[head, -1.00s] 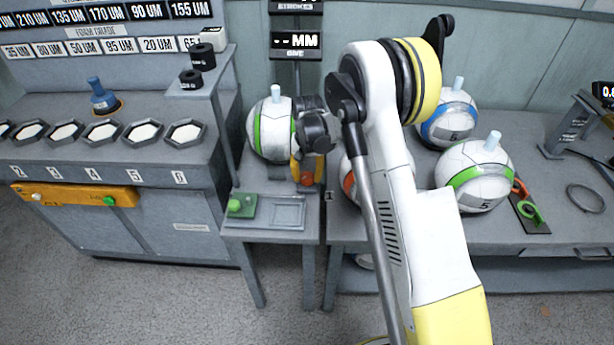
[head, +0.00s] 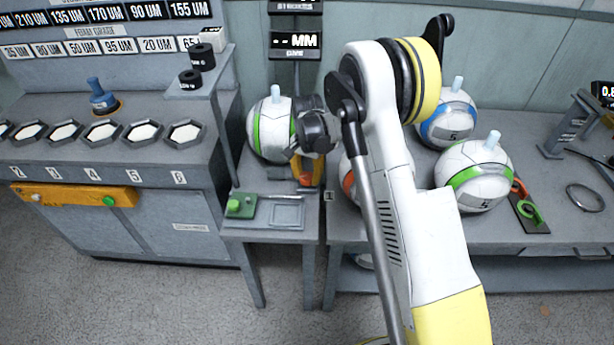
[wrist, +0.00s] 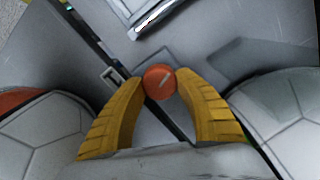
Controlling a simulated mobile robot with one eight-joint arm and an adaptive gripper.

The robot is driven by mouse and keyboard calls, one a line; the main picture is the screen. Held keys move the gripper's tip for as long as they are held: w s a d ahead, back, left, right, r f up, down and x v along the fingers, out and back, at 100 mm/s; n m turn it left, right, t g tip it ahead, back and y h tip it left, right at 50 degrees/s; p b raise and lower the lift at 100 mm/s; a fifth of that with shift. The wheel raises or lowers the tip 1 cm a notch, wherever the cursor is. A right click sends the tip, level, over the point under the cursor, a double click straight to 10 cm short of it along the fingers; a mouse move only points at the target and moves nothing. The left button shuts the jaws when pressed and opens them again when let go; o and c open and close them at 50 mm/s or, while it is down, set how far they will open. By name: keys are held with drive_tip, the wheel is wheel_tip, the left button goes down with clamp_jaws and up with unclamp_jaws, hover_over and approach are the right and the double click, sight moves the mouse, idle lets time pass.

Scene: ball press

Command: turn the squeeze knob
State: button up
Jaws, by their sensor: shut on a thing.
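The squeeze knob (wrist: 159,82) is a small round orange-red knob with a pale line across its face. It sits between the tips of the two yellow fingers of my gripper (wrist: 161,88), which is shut on it. In the head view the knob (head: 306,181) shows small below the yellow fingers, partly hidden by them. My dark wrist stands above, in front of the right side of a white ball with a green band (head: 268,138) on the narrow stand.
A display (head: 295,40) above the stand reads "--MM". A green button box (head: 241,205) and a shallow tray (head: 287,212) lie at the stand's front. More balls (head: 474,178) stand on the right bench. Foam dishes (head: 143,131) line the left counter.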

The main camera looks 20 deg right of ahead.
sight(307, 176)
drive_tip(key=o, duration=1.2)
wheel_tip(307, 176, up, 12)
